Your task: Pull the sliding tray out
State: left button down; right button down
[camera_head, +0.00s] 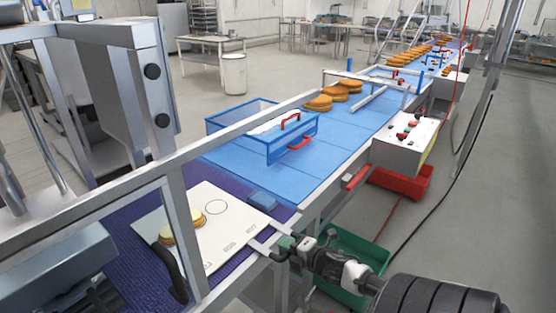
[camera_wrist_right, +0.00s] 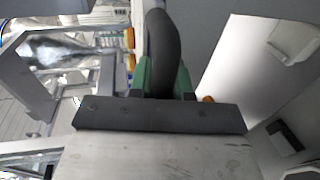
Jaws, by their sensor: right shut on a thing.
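The sliding tray (camera_head: 232,233) is a flat white plate with a printed circle, lying over the dark blue belt inside the metal frame. A pale yellow filled round (camera_head: 185,229) sits on its left part. Two short metal arms reach out from the tray's near right edge to its handle. My right gripper (camera_head: 285,244) is at this handle, outside the frame. In the right wrist view, its green finger pads (camera_wrist_right: 163,80) are shut on a black curved handle (camera_wrist_right: 163,40); the pads hide part of it. My left gripper is not in view.
A metal frame rail (camera_head: 260,120) crosses above the belt. A blue open-topped box (camera_head: 290,150) with red handles stands on the light blue conveyor, with several rounds (camera_head: 320,102) beyond. A white control box (camera_head: 405,140) and a green crate (camera_head: 352,250) are to the right.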

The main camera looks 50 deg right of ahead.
jog(key=shift+d+r, duration=0.15)
jog(key=shift+d, duration=0.05)
jog(key=c, duration=1.1)
grip_release()
jog(key=shift+d, duration=0.15)
jog(key=shift+o, duration=0.2)
jog(key=shift+s, duration=0.6)
jog(key=b+v, duration=0.1)
jog(key=v, duration=0.8)
jog(key=shift+s, duration=0.3)
